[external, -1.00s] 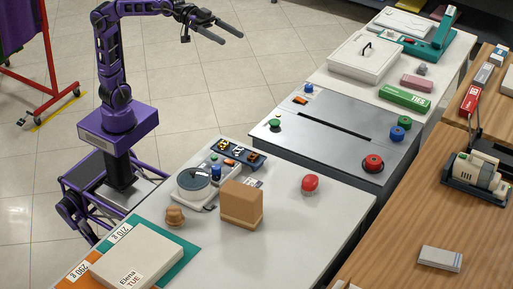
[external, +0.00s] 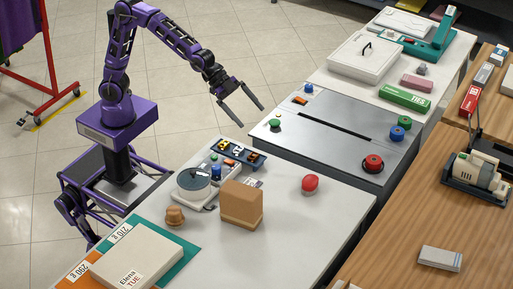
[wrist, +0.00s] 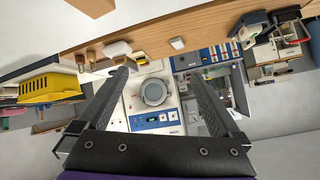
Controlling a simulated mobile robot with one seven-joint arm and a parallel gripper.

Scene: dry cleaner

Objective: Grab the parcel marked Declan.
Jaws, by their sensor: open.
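No parcel with the name Declan can be read in any view. A white flat parcel (external: 140,258) marked "Elena TUE" lies at the near left end of the white counter, on a teal and orange mat (external: 180,262) with weight labels. A plain brown box (external: 242,204) stands farther along the counter, with no readable name. My gripper (external: 247,115) is open and empty, in the air beyond the counter's far left edge, pointing down and right. In the wrist view my gripper (wrist: 158,75) shows its two fingers apart with nothing between them.
A round-dialled scale (external: 194,182), a red button (external: 310,183) and a brown stamp-like knob (external: 175,215) stand on the white counter. A grey panel (external: 335,125) with coloured knobs adjoins it. The wrist view shows a yellow basket (wrist: 45,90) at left.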

